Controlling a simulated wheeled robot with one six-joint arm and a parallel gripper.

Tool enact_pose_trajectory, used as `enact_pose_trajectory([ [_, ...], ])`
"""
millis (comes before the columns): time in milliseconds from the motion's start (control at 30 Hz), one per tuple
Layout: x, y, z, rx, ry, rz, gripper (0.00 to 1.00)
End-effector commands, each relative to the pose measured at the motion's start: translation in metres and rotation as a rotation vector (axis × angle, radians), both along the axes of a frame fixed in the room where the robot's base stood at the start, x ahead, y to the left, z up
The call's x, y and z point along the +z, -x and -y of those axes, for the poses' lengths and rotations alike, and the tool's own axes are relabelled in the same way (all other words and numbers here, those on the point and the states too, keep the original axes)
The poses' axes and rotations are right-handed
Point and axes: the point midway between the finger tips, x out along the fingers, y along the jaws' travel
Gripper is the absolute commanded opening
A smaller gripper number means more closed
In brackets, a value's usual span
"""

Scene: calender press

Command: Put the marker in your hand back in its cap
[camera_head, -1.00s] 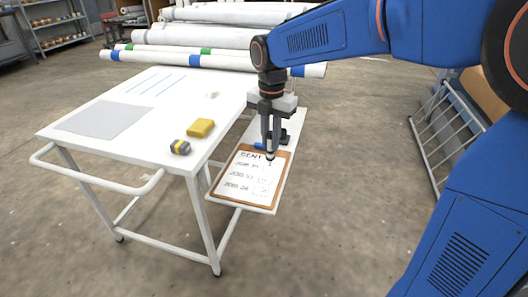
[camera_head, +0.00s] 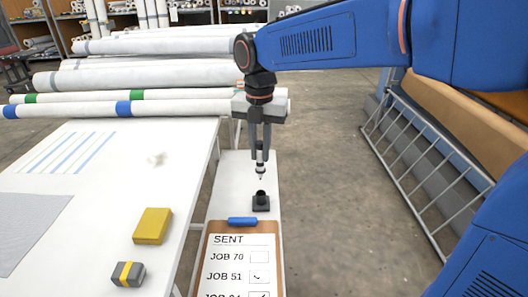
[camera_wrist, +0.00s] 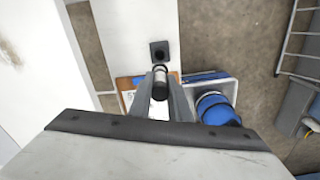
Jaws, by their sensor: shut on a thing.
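My gripper (camera_head: 260,156) is shut on the marker (camera_head: 261,170), which is upright with its tip down. In the wrist view the marker (camera_wrist: 160,84) shows end-on between the fingers. A dark block with a short, open-topped round cap (camera_head: 261,197) stands on the narrow white side shelf. The marker tip is above the cap, with a visible gap between them. In the wrist view the dark square block with the cap (camera_wrist: 159,50) lies just above the marker in the picture. I cannot tell the exact alignment in depth.
A brown clipboard (camera_head: 210,262) with a blue clip (camera_head: 242,221) and a "SENT" job sheet lies nearer on the shelf (camera_head: 238,176). The white table (camera_head: 100,215) at left bears a yellow block (camera_head: 153,226) and a grey-yellow block (camera_head: 128,274). Large white rolls (camera_head: 160,75) lie behind.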

Motion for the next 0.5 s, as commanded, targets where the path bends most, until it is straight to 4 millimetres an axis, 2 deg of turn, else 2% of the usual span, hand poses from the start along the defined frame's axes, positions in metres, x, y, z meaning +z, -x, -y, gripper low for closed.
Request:
enact_pose_trajectory([
  [233,-0.002,0.002,-0.002,0.015,0.0,0.0,0.0],
  [500,-0.023,0.002,-0.002,0.014,0.0,0.0,0.0],
])
